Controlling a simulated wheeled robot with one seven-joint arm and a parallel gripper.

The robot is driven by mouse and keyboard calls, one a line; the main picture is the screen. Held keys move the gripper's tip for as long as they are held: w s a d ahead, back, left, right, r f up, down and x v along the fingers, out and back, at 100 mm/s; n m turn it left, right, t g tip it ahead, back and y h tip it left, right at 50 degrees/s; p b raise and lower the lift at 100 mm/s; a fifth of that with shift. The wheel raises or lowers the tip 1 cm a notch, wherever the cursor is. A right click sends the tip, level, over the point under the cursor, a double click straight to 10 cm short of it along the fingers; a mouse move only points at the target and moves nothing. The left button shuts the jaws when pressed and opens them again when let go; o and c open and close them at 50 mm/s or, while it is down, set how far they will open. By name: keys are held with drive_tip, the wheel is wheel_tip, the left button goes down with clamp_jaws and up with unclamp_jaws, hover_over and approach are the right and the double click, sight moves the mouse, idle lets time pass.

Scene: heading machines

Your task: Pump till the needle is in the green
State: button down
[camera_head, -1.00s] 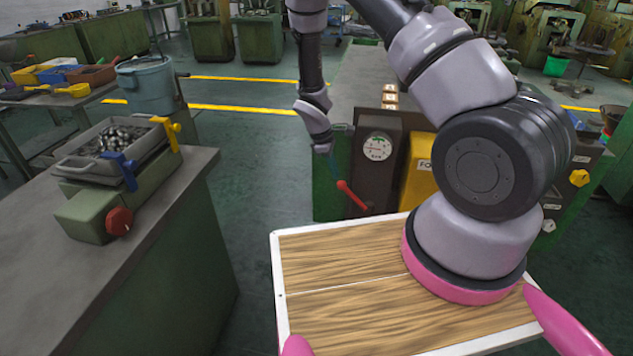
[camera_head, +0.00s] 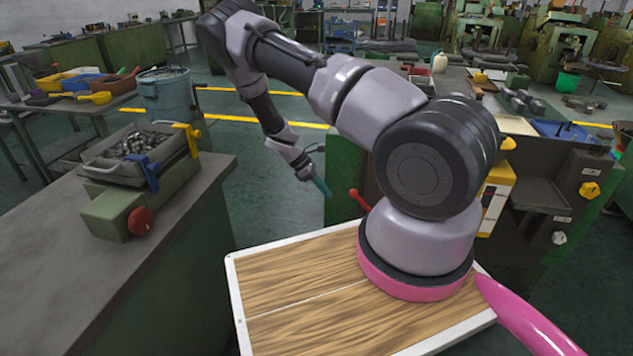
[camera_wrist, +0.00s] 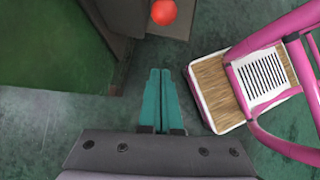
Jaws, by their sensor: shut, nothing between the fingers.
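The pump lever with its red ball knob (camera_head: 354,194) sticks out from the dark front of the green machine. The knob also shows at the top of the wrist view (camera_wrist: 163,12). My gripper (camera_head: 324,189) is left of the knob with a gap between them. Its teal fingers (camera_wrist: 160,74) lie together, empty, pointing toward the floor, and the knob is beyond their tips in the wrist view. The gauge with the needle is hidden behind my arm, so the needle cannot be read.
A yellow box (camera_head: 497,197) is on the machine front, right of my arm. A grey bench (camera_head: 75,280) with a parts tray (camera_head: 105,170) and a red knob (camera_head: 140,220) stands at left. A blue-grey bucket (camera_head: 168,98) is behind it. Floor between bench and machine is clear.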

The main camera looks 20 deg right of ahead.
drive_tip(key=shift+s+d, duration=0.35)
drive_tip(key=shift+d, duration=0.4)
drive_tip(key=shift+s+d, duration=0.35)
drive_tip(key=shift+d, duration=0.45)
drive_tip(key=shift+s+d, duration=0.35)
drive_tip(key=shift+d, duration=0.4)
drive_tip(key=shift+r, duration=0.15)
